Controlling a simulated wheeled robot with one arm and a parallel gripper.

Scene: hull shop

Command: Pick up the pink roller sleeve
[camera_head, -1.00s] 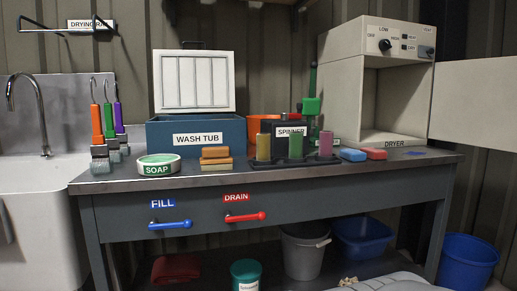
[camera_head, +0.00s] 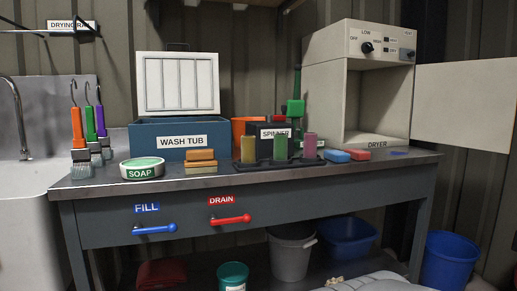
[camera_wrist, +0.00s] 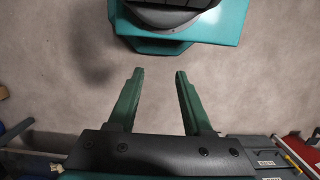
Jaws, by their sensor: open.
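The pink roller sleeve (camera_head: 309,146) stands upright at the right end of a dark tray (camera_head: 264,163) on the workbench. A green sleeve (camera_head: 280,147) and a tan sleeve (camera_head: 247,149) stand to its left in the same tray. My gripper (camera_wrist: 158,72) shows only in the wrist view. Its two green fingers are apart with nothing between them, over bare grey floor. No sleeve shows in the wrist view.
Behind the tray is the spinner (camera_head: 268,132). The wash tub (camera_head: 170,140), sponges (camera_head: 200,158) and soap (camera_head: 142,168) are to the left. Blue and red blocks (camera_head: 355,154) lie to the right, before the open dryer (camera_head: 378,100). The bench front edge is clear.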

